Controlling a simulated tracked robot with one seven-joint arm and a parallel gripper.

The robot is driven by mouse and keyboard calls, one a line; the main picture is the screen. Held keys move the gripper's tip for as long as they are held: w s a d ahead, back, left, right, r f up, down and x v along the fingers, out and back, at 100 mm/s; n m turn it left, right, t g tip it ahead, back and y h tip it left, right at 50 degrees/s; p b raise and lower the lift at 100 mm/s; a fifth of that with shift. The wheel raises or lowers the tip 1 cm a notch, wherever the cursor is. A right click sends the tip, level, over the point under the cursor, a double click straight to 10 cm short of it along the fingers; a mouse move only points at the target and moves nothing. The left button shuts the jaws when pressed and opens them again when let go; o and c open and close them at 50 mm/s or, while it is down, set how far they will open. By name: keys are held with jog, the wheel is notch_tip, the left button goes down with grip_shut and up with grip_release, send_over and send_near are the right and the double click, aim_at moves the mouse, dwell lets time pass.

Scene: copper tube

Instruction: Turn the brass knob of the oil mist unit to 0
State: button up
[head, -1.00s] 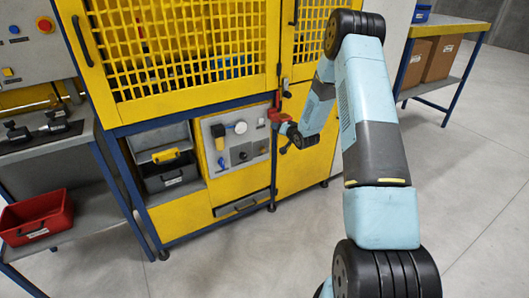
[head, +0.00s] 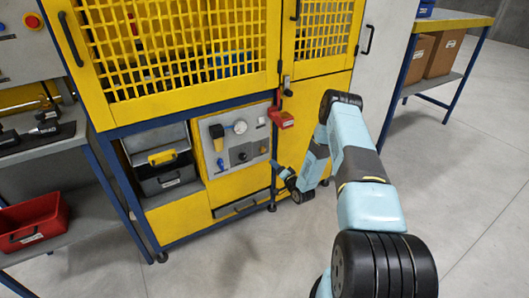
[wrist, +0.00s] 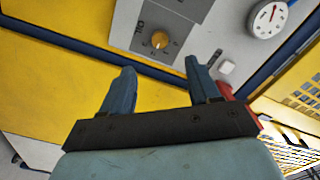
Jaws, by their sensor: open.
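The brass knob (wrist: 160,39) sits on a dark grey plate with the word OIL and scale marks around it, on the light grey panel. Its pointer and the scale figures are too small to read. In the wrist view my gripper (wrist: 158,68) is open and empty, its two blue fingers apart, with the knob ahead of the gap between the fingertips and not touched. In the head view the gripper (head: 280,170) is low at the right of the grey panel (head: 222,173), and the knob is too small there to make out its colour.
A round gauge (wrist: 268,18) and a white square piece (wrist: 227,66) are near the knob. A red holder (head: 284,119) juts out at the panel's upper right. A yellow mesh door (head: 185,50) is above. The floor in front is clear.

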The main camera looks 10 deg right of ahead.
aim_at(264, 151)
jog(key=x, duration=1.3)
jog(key=shift+w+d, duration=0.25)
jog(key=shift+w, duration=0.05)
jog(key=shift+c, duration=0.2)
jog(key=c, duration=1)
jog(key=shift+d, duration=0.1)
